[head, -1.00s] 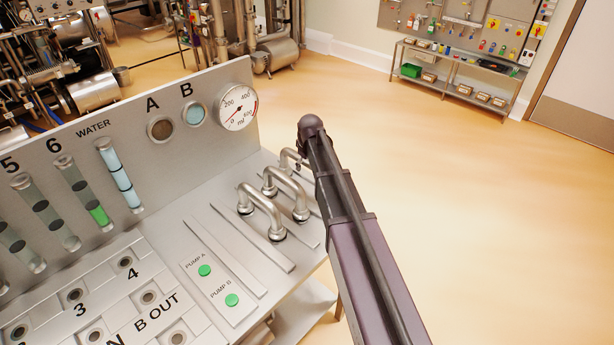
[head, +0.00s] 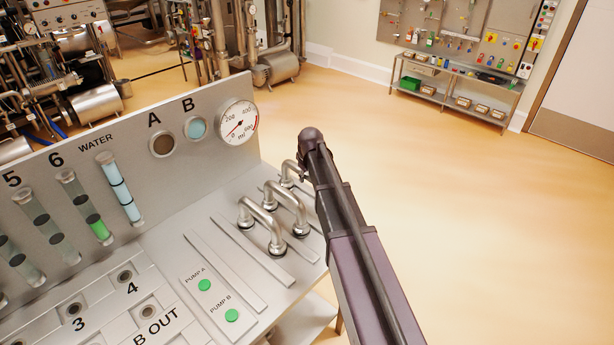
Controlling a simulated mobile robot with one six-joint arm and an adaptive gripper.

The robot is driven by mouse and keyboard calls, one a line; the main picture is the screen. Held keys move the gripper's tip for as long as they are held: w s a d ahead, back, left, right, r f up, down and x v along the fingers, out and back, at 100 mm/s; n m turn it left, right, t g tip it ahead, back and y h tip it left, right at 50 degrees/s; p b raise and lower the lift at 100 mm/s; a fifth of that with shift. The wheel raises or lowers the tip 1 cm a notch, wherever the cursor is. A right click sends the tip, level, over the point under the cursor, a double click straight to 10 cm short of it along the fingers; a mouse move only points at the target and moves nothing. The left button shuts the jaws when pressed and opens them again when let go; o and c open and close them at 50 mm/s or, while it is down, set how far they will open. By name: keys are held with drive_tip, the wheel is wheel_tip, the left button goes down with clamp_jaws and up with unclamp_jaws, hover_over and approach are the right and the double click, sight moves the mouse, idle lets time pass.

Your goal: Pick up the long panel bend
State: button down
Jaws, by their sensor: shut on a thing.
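Several silver U-shaped panel bends stand in a row on the grey panel. The front bend (head: 262,222), the middle bend (head: 288,203) and the back bend (head: 290,168) look alike, and I cannot tell their lengths apart. My dark arm reaches in from the lower right and covers the right part of the back bend. Only a small dark part of my gripper (head: 304,177) shows beside the arm, at the top of the back bend. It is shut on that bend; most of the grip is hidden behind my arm. The back bend appears seated on the panel.
The panel's upright board (head: 200,160) carries sight tubes and a pressure gauge (head: 238,123) left of my arm. Green pump buttons (head: 232,315) lie in front. The floor (head: 460,210) to the right is clear, with a shelf (head: 450,95) far back.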

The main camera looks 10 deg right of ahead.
drive_tip(key=shift+r+p, duration=4.45)
drive_tip(key=shift+r, duration=0.2)
drive_tip(key=shift+r, duration=0.1)
